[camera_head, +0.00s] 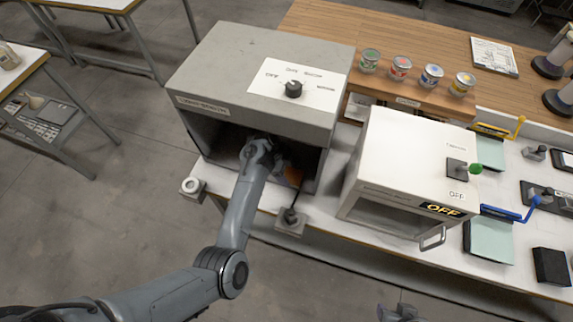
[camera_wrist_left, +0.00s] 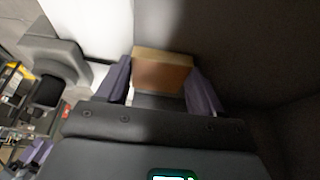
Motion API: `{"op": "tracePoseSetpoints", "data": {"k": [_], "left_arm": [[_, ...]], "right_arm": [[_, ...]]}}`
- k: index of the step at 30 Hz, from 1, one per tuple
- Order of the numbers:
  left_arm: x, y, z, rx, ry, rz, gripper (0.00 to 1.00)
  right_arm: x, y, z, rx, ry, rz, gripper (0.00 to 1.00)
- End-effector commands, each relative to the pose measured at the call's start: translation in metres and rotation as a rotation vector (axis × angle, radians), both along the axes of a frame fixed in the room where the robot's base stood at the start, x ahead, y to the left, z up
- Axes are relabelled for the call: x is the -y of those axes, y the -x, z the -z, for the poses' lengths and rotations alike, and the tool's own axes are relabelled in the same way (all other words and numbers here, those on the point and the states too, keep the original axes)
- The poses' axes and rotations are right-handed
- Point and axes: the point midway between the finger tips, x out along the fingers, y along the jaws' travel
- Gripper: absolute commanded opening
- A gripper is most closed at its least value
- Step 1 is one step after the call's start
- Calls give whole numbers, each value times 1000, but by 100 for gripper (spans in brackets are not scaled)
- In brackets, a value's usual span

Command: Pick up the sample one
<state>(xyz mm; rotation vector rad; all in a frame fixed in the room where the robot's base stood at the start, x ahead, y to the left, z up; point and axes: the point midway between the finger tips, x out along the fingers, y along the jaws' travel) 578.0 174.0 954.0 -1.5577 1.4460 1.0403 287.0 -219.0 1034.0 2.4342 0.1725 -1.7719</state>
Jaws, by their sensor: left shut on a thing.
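The sample (camera_head: 292,176) is an orange-brown block inside the open front of the grey booth (camera_head: 262,65). It shows larger in the left wrist view (camera_wrist_left: 162,72), between the two purple-grey fingers. My left gripper (camera_wrist_left: 160,86) is shut on it. In the head view my left arm reaches into the booth, and its wrist hides most of the gripper. I cannot tell whether the block touches the booth floor. A small part that seems to be my right gripper (camera_head: 400,313) shows at the bottom edge of the head view; its jaws are not clear.
A white box with a handled door (camera_head: 408,165) and an OFF label stands right of the booth. Several paint cans (camera_head: 401,68) stand on the wooden shelf behind. A small knobbed block (camera_head: 290,221) sits before the booth. Pale green panels (camera_head: 489,242) lie at the right.

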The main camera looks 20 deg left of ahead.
Motion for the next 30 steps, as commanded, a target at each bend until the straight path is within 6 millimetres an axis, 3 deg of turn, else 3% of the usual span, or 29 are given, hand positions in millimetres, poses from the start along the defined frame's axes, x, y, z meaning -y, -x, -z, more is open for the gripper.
{"op": "tracePoseSetpoints", "data": {"k": [18, 19, 24, 30], "left_arm": [[4, 6, 1, -1, 1, 6, 38], [4, 6, 1, 0, 1, 5, 70], [4, 6, 0, 0, 0, 5, 96], [4, 6, 0, 0, 0, 5, 97]], "right_arm": [[0, 0, -10, -1, 1, -1, 43], [0, 0, -10, 0, 1, -1, 43], [-1, 0, -10, 0, -3, 2, 43], [-1, 0, -10, -1, -5, 4, 43]]}}
